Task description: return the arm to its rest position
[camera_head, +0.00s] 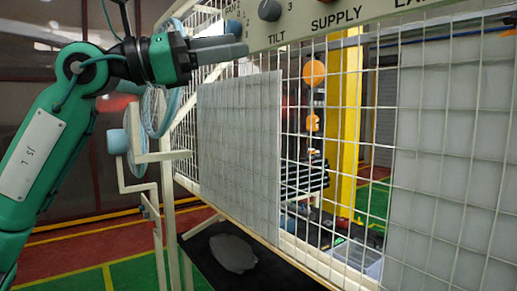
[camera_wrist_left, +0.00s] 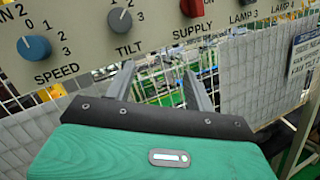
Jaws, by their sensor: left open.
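My left arm is green and comes in from the left in the head view. Its grey left gripper (camera_head: 243,46) points right, close to the lower left corner of the beige control panel (camera_head: 380,14). In the left wrist view the two fingers of the gripper (camera_wrist_left: 160,77) stand apart with nothing between them, below the panel (camera_wrist_left: 85,48). Whether they touch the panel or mesh cannot be told. My right gripper is not in view.
The panel carries a blue SPEED knob (camera_wrist_left: 35,48), a dark TILT knob (camera_wrist_left: 120,20) and a red SUPPLY switch (camera_wrist_left: 192,8). A white wire mesh with grey sheets (camera_head: 240,150) stands below.

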